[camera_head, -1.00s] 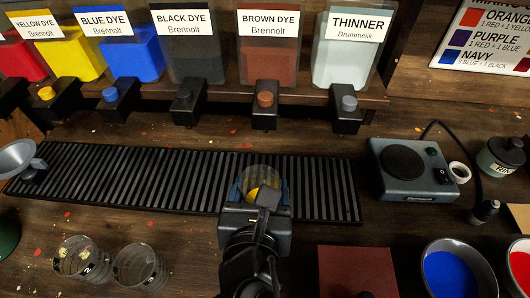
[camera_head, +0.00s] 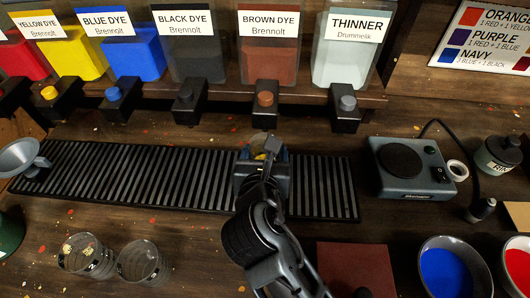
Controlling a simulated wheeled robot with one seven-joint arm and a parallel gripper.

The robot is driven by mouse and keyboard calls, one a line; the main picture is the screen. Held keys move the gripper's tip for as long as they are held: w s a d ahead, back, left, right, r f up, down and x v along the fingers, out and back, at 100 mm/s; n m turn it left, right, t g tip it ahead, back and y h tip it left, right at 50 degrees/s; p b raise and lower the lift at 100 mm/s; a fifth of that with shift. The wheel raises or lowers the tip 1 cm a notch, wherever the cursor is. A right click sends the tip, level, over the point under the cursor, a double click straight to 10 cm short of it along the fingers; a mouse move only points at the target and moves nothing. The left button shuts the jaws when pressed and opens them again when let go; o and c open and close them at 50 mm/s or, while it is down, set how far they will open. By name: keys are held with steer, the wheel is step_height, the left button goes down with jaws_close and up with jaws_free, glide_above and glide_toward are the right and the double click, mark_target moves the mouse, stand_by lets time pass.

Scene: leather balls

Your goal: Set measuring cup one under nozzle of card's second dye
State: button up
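My gripper (camera_head: 263,158) is over the slatted drip tray (camera_head: 130,175), in front of the brown dye's nozzle (camera_head: 264,110). Its fingers are around a clear cup (camera_head: 257,139) with something yellow inside. My gripper and wrist hide most of this cup, and no number on it can be read. The cup's rim shows just below the brown nozzle in the picture; whether it is directly underneath is unclear. The black dye's nozzle (camera_head: 188,102) and blue dye's nozzle (camera_head: 114,98) are to the left. A card (camera_head: 485,38) at top right lists orange, purple and navy mixes.
Two clear cups (camera_head: 86,256) (camera_head: 143,263) stand at the front left. A funnel (camera_head: 22,158) is at the tray's left end. A hot plate (camera_head: 411,168) and bowls of blue (camera_head: 446,272) and red paint (camera_head: 517,268) are on the right.

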steer(key=o, duration=1.2)
steer(key=shift+c, duration=0.2)
steer(key=shift+s+r, duration=0.1)
steer(key=v, duration=1.1)
steer(key=shift+s+r, duration=0.2)
steer(key=shift+s, duration=0.15)
